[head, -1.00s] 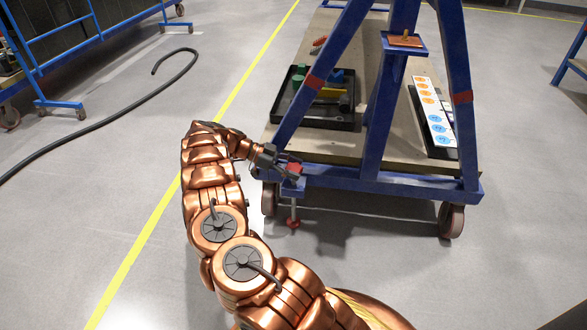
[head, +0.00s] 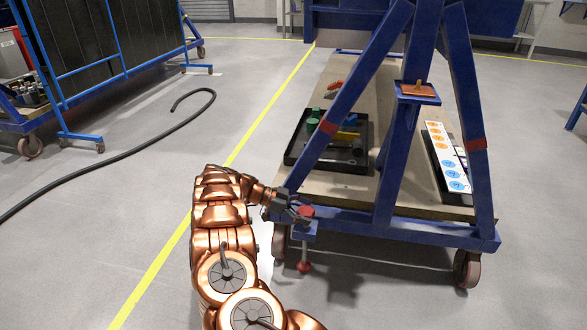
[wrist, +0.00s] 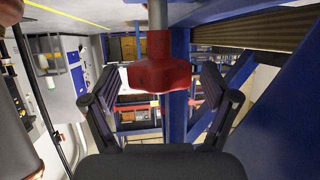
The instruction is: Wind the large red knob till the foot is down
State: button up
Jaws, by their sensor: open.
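The large red knob (head: 305,211) is at the near left corner of the blue wheeled frame (head: 350,222). Its threaded rod runs down to a red foot (head: 303,266) close to the floor; I cannot tell whether the foot touches. My gripper (head: 292,207) is at the knob from the left. In the wrist view the lobed red knob (wrist: 158,75) sits between the spread fingers of my gripper (wrist: 160,82), with a visible gap on each side. A grey metal rod (wrist: 158,17) meets the knob there.
A black tray (head: 300,160) with green and yellow pieces and a panel with orange and blue discs (head: 447,157) lie on the frame's wooden deck (head: 385,85). A black hose (head: 130,152) curves over the floor at left. A caster (head: 467,268) stands at the near right corner.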

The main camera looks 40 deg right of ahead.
jog(key=shift+r+n+t+h+p, duration=0.1)
jog(key=shift+n+t+h+p, duration=0.9)
jog(key=shift+n+t, duration=0.5)
jog(key=n+t+h+p, duration=0.2)
jog(key=n+t+p, duration=0.2)
jog(key=p, duration=0.1)
jog(key=n+t+p, duration=0.3)
jog(key=t+p, duration=0.1)
jog(key=p, duration=0.1)
jog(key=shift+s, duration=0.1)
jog(key=shift+n+t+p, duration=0.5)
jog(key=shift+n+t, duration=0.1)
jog(key=shift+n, duration=0.2)
jog(key=shift+n+t+y+p, duration=0.4)
jog(key=shift+n+t+p, duration=0.4)
jog(key=shift+n+t, duration=0.5)
jog(key=shift+d+n+t+y, duration=0.1)
jog(key=shift+n+t+y, duration=0.5)
jog(key=shift+n+t, duration=0.65)
jog(key=shift+f+n+t+y+b, duration=0.25)
jog(key=shift+n+t+y+b, duration=0.5)
jog(key=shift+n+t+y, duration=0.35)
jog(key=shift+t, duration=0.25)
